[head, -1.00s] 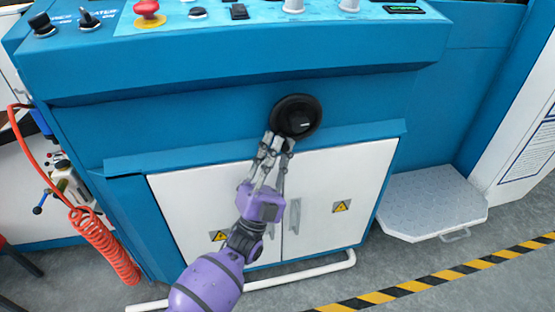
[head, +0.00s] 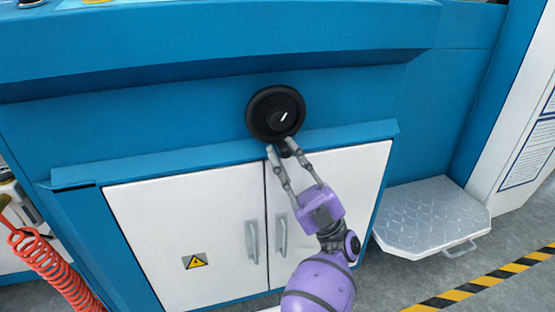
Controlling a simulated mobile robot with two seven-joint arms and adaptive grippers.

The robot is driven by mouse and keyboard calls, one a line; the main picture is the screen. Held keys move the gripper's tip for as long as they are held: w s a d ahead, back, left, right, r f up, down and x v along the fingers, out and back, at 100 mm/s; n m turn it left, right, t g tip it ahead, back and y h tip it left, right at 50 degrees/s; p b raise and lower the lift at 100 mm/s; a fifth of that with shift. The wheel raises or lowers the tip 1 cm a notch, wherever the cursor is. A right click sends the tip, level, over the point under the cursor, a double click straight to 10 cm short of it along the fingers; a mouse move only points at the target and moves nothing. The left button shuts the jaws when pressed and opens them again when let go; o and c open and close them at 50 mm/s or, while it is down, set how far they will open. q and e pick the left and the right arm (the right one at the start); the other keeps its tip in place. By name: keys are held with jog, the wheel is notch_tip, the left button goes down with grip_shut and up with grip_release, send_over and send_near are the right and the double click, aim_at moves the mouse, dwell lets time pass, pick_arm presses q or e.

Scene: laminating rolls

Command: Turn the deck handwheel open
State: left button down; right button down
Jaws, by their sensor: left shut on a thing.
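The round black deck handwheel (head: 263,108) is on the blue front panel above the white cabinet doors. It has a short white mark near its middle, now tilted steeply upward. My left gripper (head: 280,149) reaches up from the lower right, with its two grey fingertips at the wheel's bottom edge. It is shut on the handwheel's lower part; the fingers partly hide the exact grip. My right gripper is out of view.
White double doors (head: 180,235) with grey handles are below the wheel, under a blue ledge (head: 160,165). A metal step (head: 432,212) stands at the right. A red coiled hose (head: 50,265) hangs at the left.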

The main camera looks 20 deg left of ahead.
aim_at(278, 130)
pick_arm(q)
jog(key=n+g, duration=0.1)
jog(key=d+n+g+h, duration=0.1)
jog(key=n+g, duration=0.1)
jog(key=w+r+n+g, duration=0.1)
jog(key=g, duration=0.1)
jog(key=shift+d+n+h, duration=0.25)
jog(key=shift+n+h, duration=0.05)
jog(key=shift+w+d+r+n+g+h, duration=0.15)
jog(key=shift+n+g+h, duration=0.3)
jog(key=shift+n+g, duration=0.1)
jog(key=shift+w+d+r+n+g+h, duration=0.1)
jog(key=shift+w+d+n+g+h, duration=0.1)
jog(key=shift+n+g+h, duration=0.35)
jog(key=shift+w+d+r+n+g+h, duration=0.15)
jog(key=shift+n+g+h, duration=0.25)
jog(key=shift+n, duration=0.2)
jog(key=c, duration=1.7)
grip_release()
jog(key=shift+r, duration=0.1)
jog(key=shift+o, duration=0.2)
jog(key=shift+s+a, duration=0.1)
jog(key=shift+a, duration=0.05)
jog(key=shift+f, duration=0.25)
